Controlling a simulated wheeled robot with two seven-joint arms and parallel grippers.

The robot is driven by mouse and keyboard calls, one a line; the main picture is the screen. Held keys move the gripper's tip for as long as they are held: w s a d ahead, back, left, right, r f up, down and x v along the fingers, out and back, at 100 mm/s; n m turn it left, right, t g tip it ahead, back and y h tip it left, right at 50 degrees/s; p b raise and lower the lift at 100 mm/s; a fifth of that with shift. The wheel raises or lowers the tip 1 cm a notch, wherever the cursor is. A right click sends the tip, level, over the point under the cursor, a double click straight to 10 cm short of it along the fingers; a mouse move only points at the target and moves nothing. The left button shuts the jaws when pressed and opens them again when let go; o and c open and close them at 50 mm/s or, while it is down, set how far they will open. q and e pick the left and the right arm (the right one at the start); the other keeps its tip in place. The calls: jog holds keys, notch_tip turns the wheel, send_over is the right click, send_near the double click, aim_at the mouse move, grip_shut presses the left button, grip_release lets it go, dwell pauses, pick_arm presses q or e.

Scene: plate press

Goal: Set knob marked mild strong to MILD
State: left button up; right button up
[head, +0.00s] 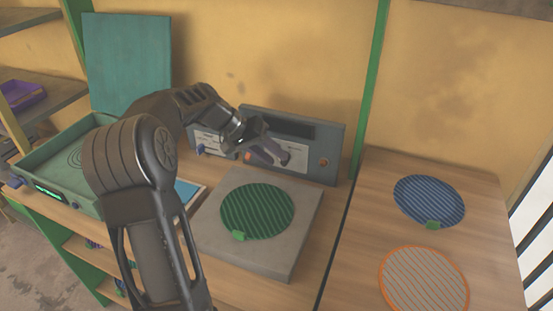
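A grey control panel (330,140) stands upright at the back of the wooden counter. It has pale label plates, a blue knob (200,149) at its left, a small red-orange part (248,156) near the middle and an orange round part (323,162) at its right. The lettering is too small to read, so I cannot tell which control is marked mild strong. My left gripper (284,157) is in front of the panel's middle, and its wrist covers part of the panel. Whether its fingers are apart or touch a control is unclear. My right gripper is out of view.
A grey slab with a green ribbed disc (258,211) lies before the panel. Blue (429,200) and orange (424,281) discs lie on the right counter. A teal press with a raised lid (127,62) stands at left. A green post (371,85) rises behind.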

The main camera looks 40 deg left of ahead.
pick_arm(q)
jog(key=v, duration=0.6)
jog(key=shift+f, duration=0.1)
dwell(1.4)
